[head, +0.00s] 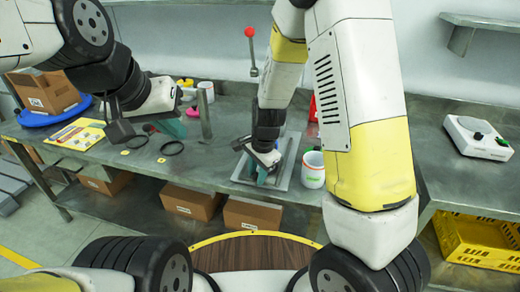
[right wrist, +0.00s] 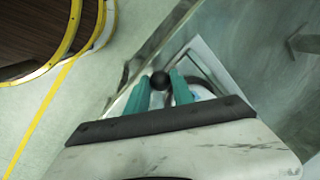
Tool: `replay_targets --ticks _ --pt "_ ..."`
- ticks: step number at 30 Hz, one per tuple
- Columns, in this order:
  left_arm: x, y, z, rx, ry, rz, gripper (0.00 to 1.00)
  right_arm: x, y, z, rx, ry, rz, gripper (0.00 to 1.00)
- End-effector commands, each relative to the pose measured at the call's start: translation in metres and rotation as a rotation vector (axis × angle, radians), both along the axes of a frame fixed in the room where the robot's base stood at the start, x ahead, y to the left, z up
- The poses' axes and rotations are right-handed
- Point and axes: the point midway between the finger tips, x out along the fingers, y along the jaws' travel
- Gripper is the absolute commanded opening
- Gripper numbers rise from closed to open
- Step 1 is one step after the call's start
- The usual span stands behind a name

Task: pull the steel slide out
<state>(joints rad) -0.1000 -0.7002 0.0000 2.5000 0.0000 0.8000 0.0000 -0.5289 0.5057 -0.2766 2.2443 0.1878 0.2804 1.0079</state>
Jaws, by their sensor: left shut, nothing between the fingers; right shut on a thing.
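My right gripper (head: 263,177) reaches down to the front edge of the bench, over a light square steel frame (head: 290,160). In the right wrist view its teal fingers (right wrist: 160,90) are shut on a black ball knob (right wrist: 159,80). The knob sits at the frame's edge; the steel slide itself is mostly hidden by my gripper and wrist, so how far out it is cannot be told. My left gripper (head: 174,128) is shut and empty above the bench to the left, apart from the frame.
A white cup (head: 313,168) stands close right of the frame. A red-knobbed lever (head: 250,34) rises behind my right arm. Black rings (head: 171,148) lie left on the bench. A white scale (head: 477,137) stands far right. Cardboard boxes (head: 252,213) sit on the shelf below.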

Motion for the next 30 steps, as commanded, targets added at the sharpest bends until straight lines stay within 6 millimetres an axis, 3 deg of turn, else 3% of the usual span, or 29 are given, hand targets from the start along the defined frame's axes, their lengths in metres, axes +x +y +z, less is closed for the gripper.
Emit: replay_targets --ticks 11,12,15,24,30 --pt "0.000 0.000 0.000 0.000 0.000 0.000 0.00 -0.008 0.004 0.000 0.002 0.003 0.004 0.00" --pt "0.000 0.000 0.000 0.000 0.000 0.000 0.00 -0.008 0.004 0.000 0.001 0.004 0.004 0.34" --pt "0.000 0.000 0.000 0.000 0.000 0.000 0.00 -0.008 0.003 0.000 0.001 0.002 0.004 0.50" --pt "0.000 0.000 0.000 0.000 0.000 0.000 0.00 -0.006 0.002 0.001 0.001 -0.002 0.001 0.50" --pt "0.000 0.000 0.000 0.000 0.000 0.000 0.00 -0.009 0.001 0.026 0.003 -0.005 0.003 0.50"
